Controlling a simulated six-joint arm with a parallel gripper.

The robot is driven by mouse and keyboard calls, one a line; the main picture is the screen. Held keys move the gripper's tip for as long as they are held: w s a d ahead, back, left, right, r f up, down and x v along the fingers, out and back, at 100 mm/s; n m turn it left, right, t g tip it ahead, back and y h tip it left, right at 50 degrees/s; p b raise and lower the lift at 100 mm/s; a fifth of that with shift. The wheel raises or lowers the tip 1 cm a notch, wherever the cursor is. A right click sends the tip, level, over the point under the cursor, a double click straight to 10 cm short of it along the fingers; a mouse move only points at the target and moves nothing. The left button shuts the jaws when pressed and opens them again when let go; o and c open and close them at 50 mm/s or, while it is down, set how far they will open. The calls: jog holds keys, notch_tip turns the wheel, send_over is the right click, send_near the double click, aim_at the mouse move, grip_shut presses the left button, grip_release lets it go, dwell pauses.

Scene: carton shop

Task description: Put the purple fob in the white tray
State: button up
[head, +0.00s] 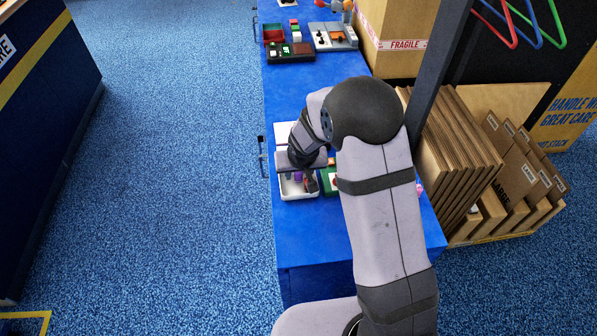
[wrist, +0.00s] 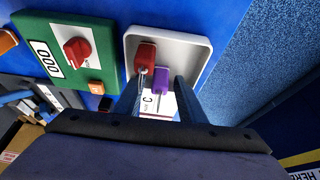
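The white tray (wrist: 190,48) lies on the blue bench in the wrist view; in the head view, the tray (head: 299,194) is partly covered by my arm. The purple fob (wrist: 158,80) shows within the tray's outline, beside a red fob (wrist: 145,56) with a metal ring or clip. A small purple patch of the fob (head: 298,176) shows in the head view. My gripper (wrist: 160,79) points down over the tray. Its two dark fingers are apart, one on each side of the purple fob, with visible gaps. The fob's lower end is hidden behind my gripper body.
A green box (wrist: 98,58) with a red knob stands beside the tray. A white card marked C (wrist: 148,104) lies by the purple fob. Further along the bench (head: 300,90) are a dark device (head: 290,52) and a grey fixture (head: 334,36).

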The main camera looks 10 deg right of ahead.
jog(key=shift+r, duration=0.1)
jog(key=shift+r, duration=0.35)
jog(key=v, duration=1.1)
jog(key=s+d+f+g, duration=0.1)
jog(key=s+d+g, duration=0.1)
jog(key=s, duration=0.9)
jog(key=s+d+g, duration=0.2)
jog(key=s+d, duration=0.3)
jog(key=s, duration=0.6)
jog(key=shift+s+d+f+g, duration=0.2)
jog(key=shift+s+f+g, duration=0.1)
jog(key=shift+s+f, duration=0.1)
notch_tip(320, 180, up, 8)
jog(key=p, duration=0.8)
